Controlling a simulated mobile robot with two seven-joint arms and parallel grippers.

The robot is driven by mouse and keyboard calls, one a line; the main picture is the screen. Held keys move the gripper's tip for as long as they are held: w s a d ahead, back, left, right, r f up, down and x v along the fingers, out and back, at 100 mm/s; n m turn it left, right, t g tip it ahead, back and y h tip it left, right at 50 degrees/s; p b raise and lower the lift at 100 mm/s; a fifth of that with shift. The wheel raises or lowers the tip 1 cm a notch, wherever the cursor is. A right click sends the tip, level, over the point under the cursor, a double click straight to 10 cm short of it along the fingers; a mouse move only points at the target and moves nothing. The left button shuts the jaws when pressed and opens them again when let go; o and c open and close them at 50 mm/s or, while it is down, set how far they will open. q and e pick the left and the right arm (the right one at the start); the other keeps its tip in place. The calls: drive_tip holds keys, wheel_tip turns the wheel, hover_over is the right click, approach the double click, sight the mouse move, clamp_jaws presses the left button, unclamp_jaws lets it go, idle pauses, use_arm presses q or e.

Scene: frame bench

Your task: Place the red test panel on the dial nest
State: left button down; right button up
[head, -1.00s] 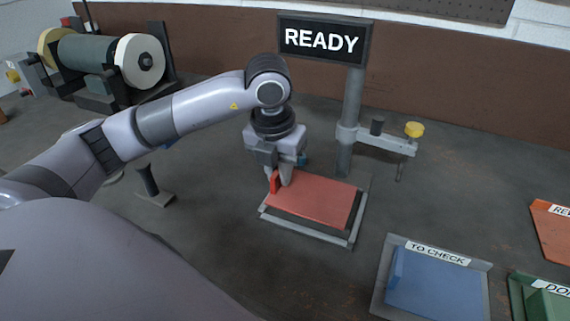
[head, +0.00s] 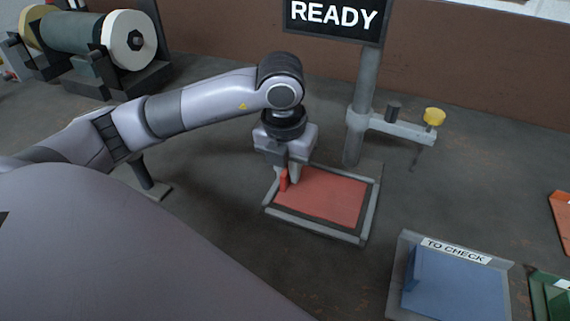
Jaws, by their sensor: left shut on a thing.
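The red test panel (head: 325,197) lies flat inside the grey frame of the dial nest (head: 320,234). The nest's rim shows around the panel's front and right sides. My left gripper (head: 289,182) points down at the panel's left end, shut on the small red upright tab there. The gripper hides the panel's back left corner. The dial stand's post (head: 359,115) rises behind the nest, and its arm with a yellow knob (head: 434,116) reaches out to the right. My right gripper is not in view.
A sign reading READY (head: 334,15) tops the post. A roller machine (head: 85,40) stands back left.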

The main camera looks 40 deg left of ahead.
use_arm(q)
drive_tip(key=shift+d, duration=0.1)
drive_tip(key=shift+f, duration=0.1)
drive_tip(key=c, duration=1.1)
unclamp_jaws()
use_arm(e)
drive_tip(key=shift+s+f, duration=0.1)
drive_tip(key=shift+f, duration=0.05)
